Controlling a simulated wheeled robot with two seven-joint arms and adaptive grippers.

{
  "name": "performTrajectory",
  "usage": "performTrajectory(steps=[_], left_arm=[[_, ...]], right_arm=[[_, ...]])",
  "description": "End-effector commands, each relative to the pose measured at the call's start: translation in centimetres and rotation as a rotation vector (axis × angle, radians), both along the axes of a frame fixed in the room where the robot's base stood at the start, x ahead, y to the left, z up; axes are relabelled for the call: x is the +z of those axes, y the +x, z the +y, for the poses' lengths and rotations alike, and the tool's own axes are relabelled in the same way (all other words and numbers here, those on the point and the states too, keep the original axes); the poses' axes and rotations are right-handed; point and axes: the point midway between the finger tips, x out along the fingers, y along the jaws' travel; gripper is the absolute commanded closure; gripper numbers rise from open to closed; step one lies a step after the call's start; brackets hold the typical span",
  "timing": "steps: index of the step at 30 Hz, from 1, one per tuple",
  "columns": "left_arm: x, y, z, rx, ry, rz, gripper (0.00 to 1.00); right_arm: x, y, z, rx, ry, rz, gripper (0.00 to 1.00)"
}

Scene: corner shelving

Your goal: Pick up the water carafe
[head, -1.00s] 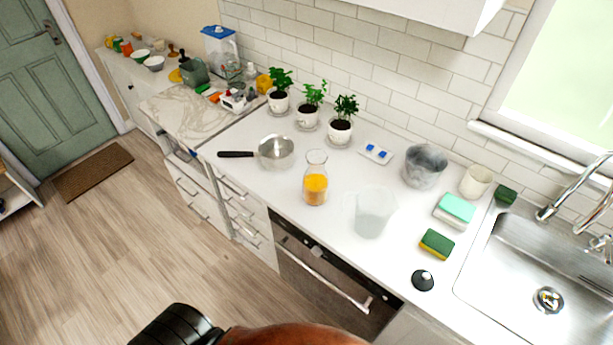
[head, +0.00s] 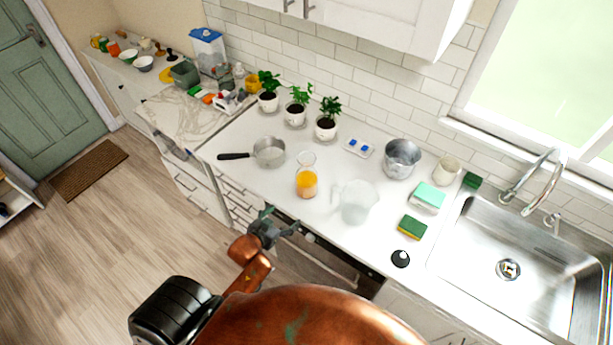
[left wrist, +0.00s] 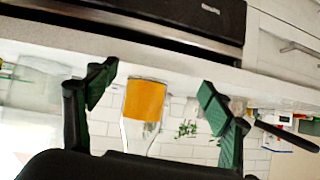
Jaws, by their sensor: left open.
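A clear glass carafe (head: 306,182) with orange liquid in its lower part stands upright on the white counter. It also shows upside down in the left wrist view (left wrist: 144,104), between my open fingers in the picture. A translucent pitcher (head: 357,203) stands to its right and shows at the left edge of the wrist view (left wrist: 38,85). My left gripper (head: 280,222) is open and empty, at the counter's front edge, nearer to me than the carafe and apart from it. My right gripper is out of view.
A pan (head: 269,151) with a black handle lies left of the carafe. Potted plants (head: 296,112) stand behind it. A metal pot (head: 402,158), sponges (head: 412,227) and a black knob (head: 400,258) are to the right, before the sink (head: 490,240). The counter just around the carafe is clear.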

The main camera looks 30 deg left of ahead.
Motion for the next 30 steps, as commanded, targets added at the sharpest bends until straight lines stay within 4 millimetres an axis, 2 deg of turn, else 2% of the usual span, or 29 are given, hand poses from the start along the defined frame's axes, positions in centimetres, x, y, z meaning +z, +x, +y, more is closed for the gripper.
performTrajectory(steps=[12,19,23,30], left_arm=[[3.5,5.6,0.4,-0.079,-0.042,-0.299,0.26],[6.2,7.9,0.6,-0.159,-0.085,-0.497,0.26],[7.1,8.3,0.6,-0.185,-0.101,-0.553,0.26],[7.5,10.6,0.2,-0.191,-0.105,-0.568,0.26]], right_arm=[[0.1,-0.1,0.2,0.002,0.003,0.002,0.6],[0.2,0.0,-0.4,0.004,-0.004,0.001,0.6],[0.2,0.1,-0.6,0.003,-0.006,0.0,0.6],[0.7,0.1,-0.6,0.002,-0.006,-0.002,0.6]])
